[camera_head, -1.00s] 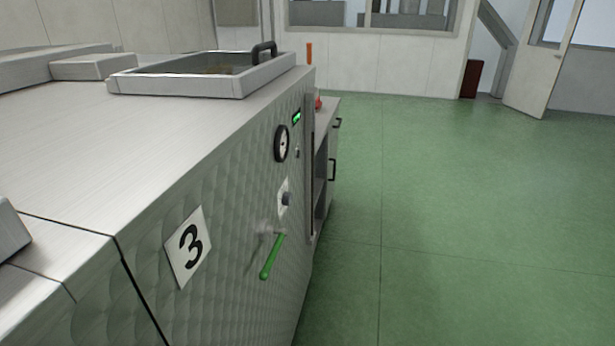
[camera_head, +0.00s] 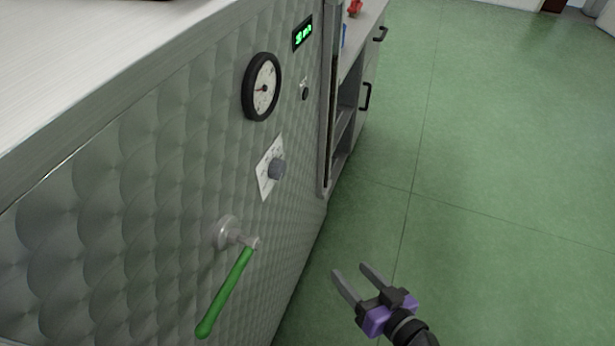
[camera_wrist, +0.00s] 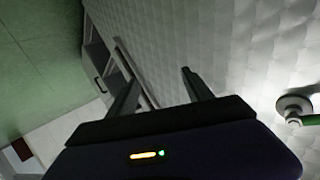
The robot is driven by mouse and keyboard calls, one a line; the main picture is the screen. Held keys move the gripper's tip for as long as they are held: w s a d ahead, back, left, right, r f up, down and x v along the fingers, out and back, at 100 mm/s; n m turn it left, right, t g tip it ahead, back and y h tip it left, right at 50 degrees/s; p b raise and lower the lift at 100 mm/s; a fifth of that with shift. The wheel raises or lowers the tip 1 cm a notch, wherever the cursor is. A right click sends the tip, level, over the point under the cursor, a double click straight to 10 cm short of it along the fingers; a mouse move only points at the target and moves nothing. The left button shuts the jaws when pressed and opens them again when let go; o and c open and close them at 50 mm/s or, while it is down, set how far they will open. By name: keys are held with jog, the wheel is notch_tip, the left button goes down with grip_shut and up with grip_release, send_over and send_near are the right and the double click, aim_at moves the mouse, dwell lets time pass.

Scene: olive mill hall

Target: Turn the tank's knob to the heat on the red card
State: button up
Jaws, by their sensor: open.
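The tank (camera_head: 150,160) is a large quilted steel body filling the left of the head view. Its grey round knob (camera_head: 277,169) sits on a white dial plate (camera_head: 264,180) on the tank's side. The plate's marks are too small to read. My gripper (camera_head: 357,274) is open and empty, over the green floor to the right of and below the knob, apart from the tank. In the wrist view, the open fingers (camera_wrist: 158,92) show with the tank's side (camera_wrist: 225,50) beyond them. I do not see a red card.
A valve with a green lever (camera_head: 225,292) sticks out below the knob. A round gauge (camera_head: 262,87) and a green-lit display (camera_head: 302,33) sit above it. A cabinet (camera_head: 366,70) with black handles stands beyond the tank. The green floor (camera_head: 500,180) on the right is clear.

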jog(key=w+a+r+n+g+y+b, duration=0.2)
jog(key=w+a+r+n+y, duration=0.3)
jog(key=w+r, duration=0.3)
jog(key=n+g+y+b, duration=0.1)
jog(key=n+g+y, duration=0.2)
jog(key=n+y, duration=0.25)
send_near(283, 171)
jog(key=a, duration=0.1)
jog(key=shift+h, duration=0.35)
jog(key=x, duration=0.2)
jog(key=p+x, duration=0.1)
jog(key=x, duration=0.4)
jog(key=shift+w+a+r, duration=0.2)
jog(key=shift+a+r, duration=0.05)
jog(key=shift+r, duration=0.1)
grip_shut()
